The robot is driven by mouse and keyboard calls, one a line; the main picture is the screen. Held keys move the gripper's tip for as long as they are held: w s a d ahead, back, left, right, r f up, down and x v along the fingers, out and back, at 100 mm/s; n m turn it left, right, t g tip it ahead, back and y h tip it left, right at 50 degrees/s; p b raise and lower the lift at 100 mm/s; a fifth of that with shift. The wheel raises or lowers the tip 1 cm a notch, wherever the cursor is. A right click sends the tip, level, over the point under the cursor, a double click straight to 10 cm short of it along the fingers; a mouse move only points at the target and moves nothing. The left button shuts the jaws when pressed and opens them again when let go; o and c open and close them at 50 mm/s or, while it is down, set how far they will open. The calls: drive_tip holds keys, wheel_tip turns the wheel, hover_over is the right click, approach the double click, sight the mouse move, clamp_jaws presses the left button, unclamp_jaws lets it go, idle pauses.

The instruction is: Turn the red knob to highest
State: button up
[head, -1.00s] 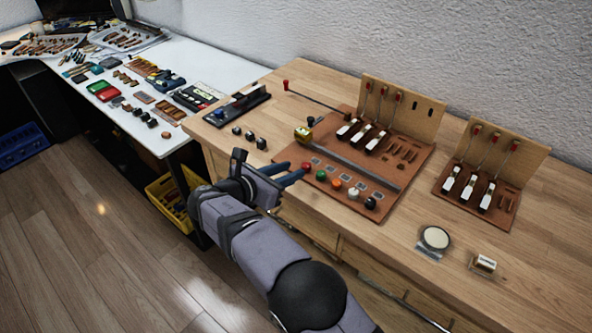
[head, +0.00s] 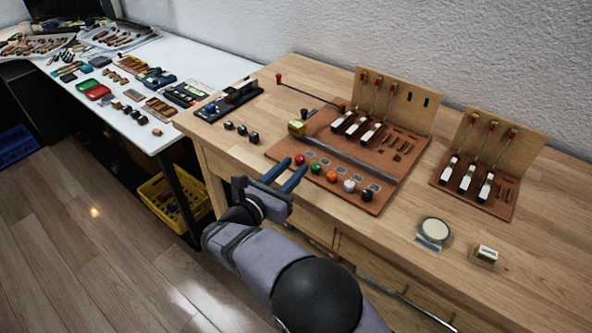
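The red knob (head: 300,159) is at the left end of a row of coloured knobs along the front of a brown board (head: 285,150) on the wooden bench. A green knob (head: 315,168), an orange knob (head: 332,176), a white knob (head: 349,185) and a black knob (head: 366,194) follow to its right. My gripper (head: 290,174) has blue fingers and is open, with a gap between the fingers. Its fingertips point toward the red knob from just in front of it and look apart from it. The knob's setting is too small to read.
Piano key models with upright panels (head: 395,98) stand behind the knobs, with a second set (head: 497,150) to the right. Small black cubes (head: 241,130) lie to the left.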

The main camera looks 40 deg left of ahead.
sight(299, 161)
drive_tip(key=shift+s+d+f+n+t+y+b, duration=0.15)
drive_tip(key=shift+s+d+f+n+y+b, duration=0.15)
drive_tip(key=shift+f+y, duration=0.2)
drive_tip(key=shift+s+d+f+n+t+y+b, duration=0.15)
drive_tip(key=shift+f+n+y+b, duration=0.2)
drive_tip(key=shift+y, duration=0.25)
drive_tip(key=shift+w+a+f+n+y+p, duration=0.15)
drive_tip(key=shift+w+a+f+n+y, duration=0.2)
drive_tip(key=shift+w, duration=0.55)
drive_tip(key=shift+w+a+f+n+y+p, duration=0.15)
drive_tip(key=shift+w+a+y, duration=0.3)
drive_tip(key=shift+w, duration=0.5)
drive_tip(key=shift+w+a+f+n+y+p, duration=0.1)
drive_tip(key=shift+w+a+n+y, duration=0.3)
drive_tip(key=shift+w, duration=0.5)
drive_tip(key=shift+a, duration=0.1)
drive_tip(key=shift+c, duration=0.4)
clamp_jaws()
